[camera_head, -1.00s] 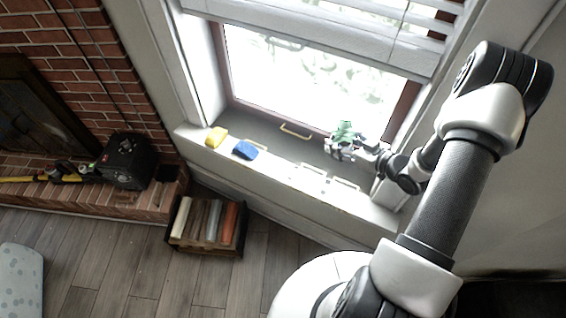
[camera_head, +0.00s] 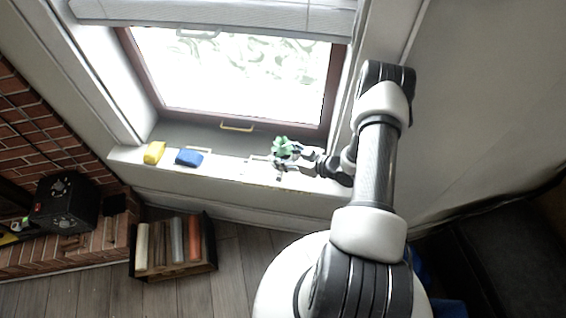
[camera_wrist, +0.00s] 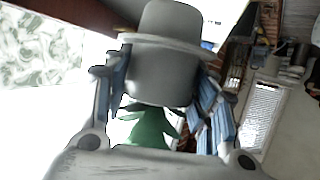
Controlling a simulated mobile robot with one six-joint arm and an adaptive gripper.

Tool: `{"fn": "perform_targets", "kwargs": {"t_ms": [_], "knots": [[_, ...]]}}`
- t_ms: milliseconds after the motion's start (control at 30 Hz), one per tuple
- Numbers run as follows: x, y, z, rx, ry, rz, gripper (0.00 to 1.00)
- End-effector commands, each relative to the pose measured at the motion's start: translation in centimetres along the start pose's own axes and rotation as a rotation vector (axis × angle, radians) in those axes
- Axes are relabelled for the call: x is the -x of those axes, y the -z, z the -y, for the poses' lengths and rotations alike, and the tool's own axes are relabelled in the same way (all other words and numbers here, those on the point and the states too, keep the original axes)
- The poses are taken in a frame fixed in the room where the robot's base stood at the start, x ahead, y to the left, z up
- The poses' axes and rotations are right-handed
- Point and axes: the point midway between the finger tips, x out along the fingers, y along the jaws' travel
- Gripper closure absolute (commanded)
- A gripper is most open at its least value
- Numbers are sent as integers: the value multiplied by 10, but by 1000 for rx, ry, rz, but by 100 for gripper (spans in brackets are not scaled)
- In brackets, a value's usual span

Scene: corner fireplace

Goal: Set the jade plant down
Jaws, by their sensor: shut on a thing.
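The jade plant (camera_head: 282,147) shows as a small clump of green leaves over the window sill (camera_head: 225,172) in the head view. In the wrist view its grey pot (camera_wrist: 165,55) appears upside down, rim toward the leaves below. My gripper (camera_head: 284,160) is shut on the pot, one finger on each side in the wrist view (camera_wrist: 162,85). In the head view the gripper covers most of the pot. I cannot tell whether its base touches the sill.
A yellow block (camera_head: 154,153) and a blue block (camera_head: 189,158) lie on the sill left of the plant. The window (camera_head: 235,80) is close behind. A crate of books (camera_head: 174,271) stands on the floor below, near the brick hearth (camera_head: 75,255).

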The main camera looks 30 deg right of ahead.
Motion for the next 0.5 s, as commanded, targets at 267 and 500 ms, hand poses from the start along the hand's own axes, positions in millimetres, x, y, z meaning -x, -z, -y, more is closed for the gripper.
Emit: {"fn": "perform_targets", "kwargs": {"t_ms": [267, 500], "knots": [[-15, -36, 1, -1, 1, 0, 78], [-15, -37, 0, 0, 0, -1, 78]]}}
